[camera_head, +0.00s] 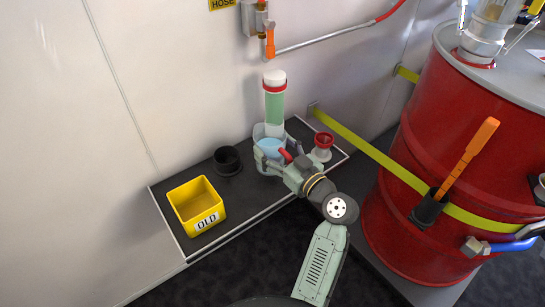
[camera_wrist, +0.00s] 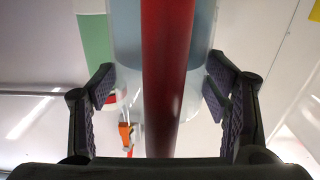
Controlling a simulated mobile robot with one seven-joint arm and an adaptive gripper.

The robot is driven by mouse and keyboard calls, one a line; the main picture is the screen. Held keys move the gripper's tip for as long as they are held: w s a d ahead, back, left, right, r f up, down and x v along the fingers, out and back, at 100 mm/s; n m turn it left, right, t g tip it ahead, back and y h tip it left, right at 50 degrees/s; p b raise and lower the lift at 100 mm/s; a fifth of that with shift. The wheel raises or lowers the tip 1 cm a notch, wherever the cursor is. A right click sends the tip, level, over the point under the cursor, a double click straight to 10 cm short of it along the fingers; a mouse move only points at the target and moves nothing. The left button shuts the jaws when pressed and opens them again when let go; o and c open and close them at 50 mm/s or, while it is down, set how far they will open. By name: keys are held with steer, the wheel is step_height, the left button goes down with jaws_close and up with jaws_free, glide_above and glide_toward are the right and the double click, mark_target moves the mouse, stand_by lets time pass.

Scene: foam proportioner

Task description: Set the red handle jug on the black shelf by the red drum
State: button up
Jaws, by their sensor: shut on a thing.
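The red handle jug (camera_head: 270,147) is a clear jug with bluish contents, over the middle of the black shelf (camera_head: 240,203). Whether its base touches the shelf is hidden. Its red handle (camera_head: 285,155) faces my arm. The red drum (camera_head: 425,150) stands to the right of the shelf.
A green cylinder with a white cap (camera_head: 274,100) stands right behind the jug. A red and white fitting (camera_head: 321,147) is close on its right. A black cup (camera_head: 227,160) and a yellow bin marked OLD (camera_head: 196,204) are left. The front shelf strip is bare.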

mark_target(280, 161)
steer(key=shift+f, duration=1.85)
steer(key=shift+f, duration=0.2)
steer(key=o, duration=1.6)
steer(key=shift+r+p, duration=0.3)
steer(key=shift+p, duration=0.05)
steer(key=b+v, duration=0.4)
steer(key=v, duration=0.8)
steer(key=shift+f, duration=0.1)
